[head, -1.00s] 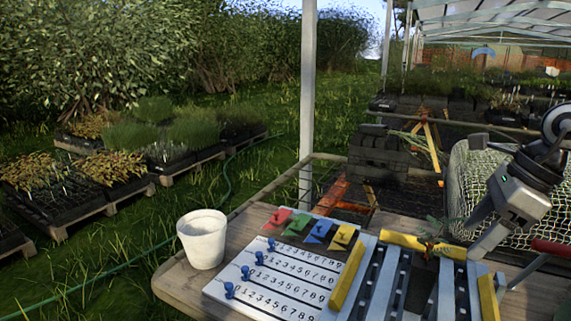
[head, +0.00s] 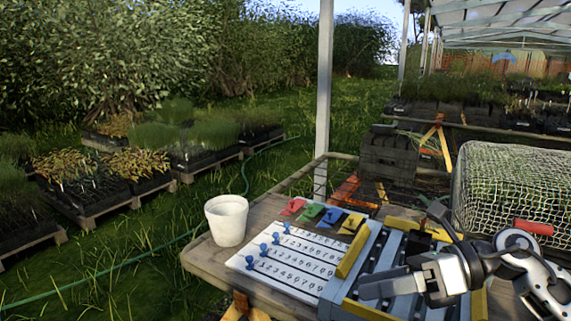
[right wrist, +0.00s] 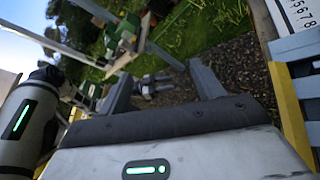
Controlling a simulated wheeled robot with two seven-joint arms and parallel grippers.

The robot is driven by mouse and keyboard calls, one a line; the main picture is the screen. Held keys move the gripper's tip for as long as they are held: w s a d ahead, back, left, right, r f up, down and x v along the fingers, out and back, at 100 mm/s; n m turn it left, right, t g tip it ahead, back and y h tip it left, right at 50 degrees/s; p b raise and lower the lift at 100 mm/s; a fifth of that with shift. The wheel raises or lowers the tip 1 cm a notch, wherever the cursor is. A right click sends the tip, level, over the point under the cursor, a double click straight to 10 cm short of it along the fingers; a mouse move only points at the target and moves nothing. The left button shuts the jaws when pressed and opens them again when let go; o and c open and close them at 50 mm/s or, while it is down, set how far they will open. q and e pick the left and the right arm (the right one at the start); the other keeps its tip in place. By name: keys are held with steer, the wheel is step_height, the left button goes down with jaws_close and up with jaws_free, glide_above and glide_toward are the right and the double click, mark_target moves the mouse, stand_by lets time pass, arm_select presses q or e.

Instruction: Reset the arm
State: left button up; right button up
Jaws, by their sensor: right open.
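My right gripper (head: 372,287) is over the slatted rack (head: 350,305) at the right of the table in the head view. Its fingers point left, and nothing shows between them. In the right wrist view the two fingers of the right gripper (right wrist: 162,85) stand apart with only ground and background between them. My left gripper is in neither current view.
A white cup (head: 227,222) stands at the table's left edge. Beside it lies a numbered board (head: 290,262) with blue pegs and several coloured cards (head: 312,213) behind. A netted cage (head: 510,190) is at the right. A white post (head: 323,100) rises behind the table.

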steer(key=s+f+n+t+h, duration=0.3)
steer(key=s+f+n, duration=0.1)
steer(key=f+n, duration=0.4)
steer(key=s+f+n+t+h, duration=0.3)
steer(key=s+f+n+h, duration=0.1)
steer(key=f+n, duration=0.5)
steer(key=s+f+n+t+h, duration=0.3)
steer(key=s+f+n+h, duration=0.1)
steer(key=f+n, duration=0.5)
steer(key=shift+s+n, duration=0.9)
steer(key=shift+n, duration=0.2)
